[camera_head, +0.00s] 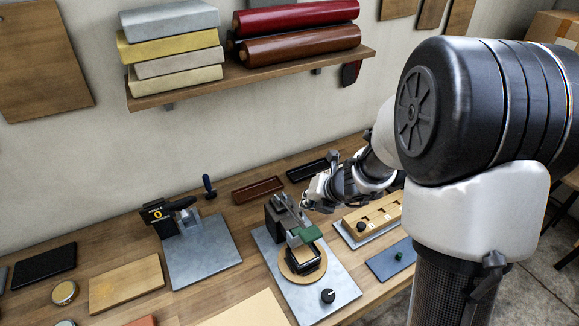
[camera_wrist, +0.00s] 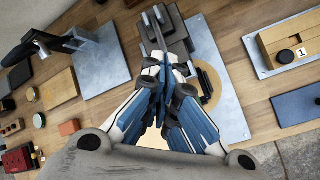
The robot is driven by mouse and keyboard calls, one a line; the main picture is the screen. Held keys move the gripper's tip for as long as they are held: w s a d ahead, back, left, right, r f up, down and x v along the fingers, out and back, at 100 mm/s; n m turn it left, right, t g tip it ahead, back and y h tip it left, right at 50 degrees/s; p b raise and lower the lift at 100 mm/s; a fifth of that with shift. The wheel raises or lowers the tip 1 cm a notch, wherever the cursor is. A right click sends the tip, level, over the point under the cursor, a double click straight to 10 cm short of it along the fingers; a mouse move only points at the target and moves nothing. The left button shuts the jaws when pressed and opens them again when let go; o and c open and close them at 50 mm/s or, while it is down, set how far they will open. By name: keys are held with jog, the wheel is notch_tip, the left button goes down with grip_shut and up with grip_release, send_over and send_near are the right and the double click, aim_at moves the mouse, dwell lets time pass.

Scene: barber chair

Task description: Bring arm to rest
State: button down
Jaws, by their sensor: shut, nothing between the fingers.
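My gripper (camera_wrist: 160,72) is shut and empty in the wrist view, its blue-and-white fingers pressed together. In the head view my gripper (camera_head: 306,203) hangs above the workbench (camera_head: 75,225), just right of a grey press-like device (camera_head: 275,220). This device stands on a light metal plate (camera_head: 335,285) with a round wooden disc and a green block. In the wrist view my fingers overlap the device (camera_wrist: 170,30) and hide part of it. I cannot tell whether they touch it. My arm reaches in from the right.
A second tool (camera_head: 172,215) on a metal plate stands at left. A wooden slotted block (camera_head: 372,215), a blue mat (camera_head: 393,260) and two small trays (camera_head: 258,190) lie nearby. A shelf (camera_head: 255,75) with rolls and folded stacks hangs above the bench.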

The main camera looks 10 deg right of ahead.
jog(key=s+a+r+n+g+y+b, duration=0.1)
jog(key=s+a+r+n+b, duration=0.4)
jog(key=n, duration=0.6)
jog(key=s+a+r+n+y+b, duration=0.1)
jog(key=s+a+r+n, duration=0.2)
jog(key=s+n, duration=0.6)
jog(key=s+d+f+n+h+b, duration=0.1)
jog(key=s+d+n+h+b, duration=0.1)
jog(key=s+n, duration=0.5)
jog(key=s+d+f+n+g+h+b, duration=0.1)
jog(key=s+d+n, duration=0.4)
jog(key=n, duration=0.8)
jog(key=shift+s+d+f+h+b, duration=0.15)
jog(key=shift+s+f+h+b, duration=0.35)
jog(key=shift+s+h+b, duration=0.7)
